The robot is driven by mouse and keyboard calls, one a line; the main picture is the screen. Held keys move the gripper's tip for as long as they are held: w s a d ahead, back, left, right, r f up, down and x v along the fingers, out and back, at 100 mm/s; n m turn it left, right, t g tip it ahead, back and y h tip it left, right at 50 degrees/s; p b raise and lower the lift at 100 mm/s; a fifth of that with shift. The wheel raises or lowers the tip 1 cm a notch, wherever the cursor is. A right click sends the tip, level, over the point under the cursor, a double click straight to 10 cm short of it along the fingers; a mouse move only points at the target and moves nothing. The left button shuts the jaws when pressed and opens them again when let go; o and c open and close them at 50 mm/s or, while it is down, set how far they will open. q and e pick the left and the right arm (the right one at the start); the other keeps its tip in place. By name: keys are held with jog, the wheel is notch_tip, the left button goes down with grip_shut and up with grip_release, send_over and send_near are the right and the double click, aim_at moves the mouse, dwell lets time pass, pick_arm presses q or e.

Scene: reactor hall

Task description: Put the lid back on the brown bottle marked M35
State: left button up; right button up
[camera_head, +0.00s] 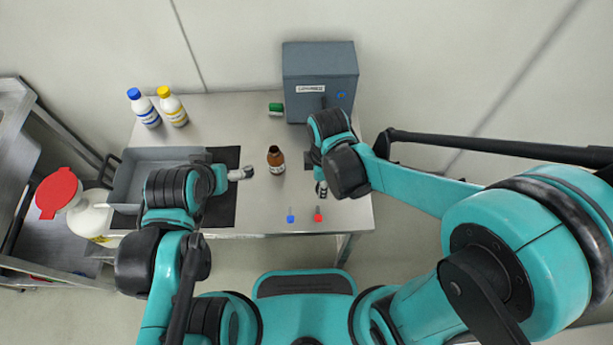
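The brown bottle (276,161) stands upright on the steel table, its dark neck at the top with no lid seen on it. Its white label is too small to read. My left gripper (241,173) is just left of the bottle, apart from it. A pale shape shows at its fingertips, but I cannot tell whether it is a lid or the fingers. My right gripper (321,188) points down over the table to the right of the bottle, partly hidden by its own arm. I cannot make out its fingers clearly. No loose lid can be identified for certain.
A grey box device (320,75) stands at the back, with a green object (276,108) beside it. Blue-capped (146,112) and yellow-capped (173,109) white bottles stand back left. A grey tray (130,180) is at left. Small blue (291,215) and red (318,214) items lie at the front edge.

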pick_arm(q)
notch_tip(320, 180, up, 2)
jog(key=shift+p, duration=0.8)
pick_arm(e)
jog(key=s+d+r, duration=0.3)
jog(key=d, duration=0.1)
pick_arm(q)
jog(key=shift+c, duration=0.3)
pick_arm(e)
jog(key=shift+d, duration=0.1)
